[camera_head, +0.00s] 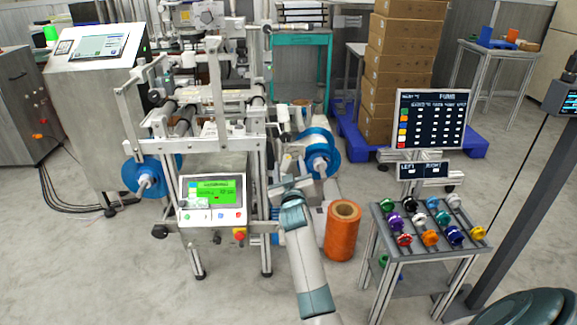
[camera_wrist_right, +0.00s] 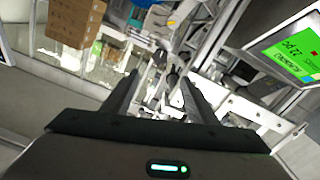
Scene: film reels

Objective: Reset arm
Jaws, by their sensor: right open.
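My right arm reaches up from the bottom of the head view, and its gripper (camera_head: 291,186) is beside the film machine (camera_head: 215,150), near the blue reel (camera_head: 320,152) on the machine's right side. In the right wrist view the two dark fingers of my right gripper (camera_wrist_right: 158,85) are apart with nothing held between them. Machine parts show beyond the fingers. The machine's green screen (camera_head: 216,192) also shows in the right wrist view (camera_wrist_right: 295,52), to the right of the fingers. My left gripper is not in view.
An orange roll (camera_head: 343,230) stands on the floor right of my arm. A small rack (camera_head: 425,247) of coloured spools is at the right, with a sign board (camera_head: 431,118) behind it. Stacked cartons (camera_head: 405,60) stand on a blue pallet. Another blue reel (camera_head: 143,176) is at the machine's left.

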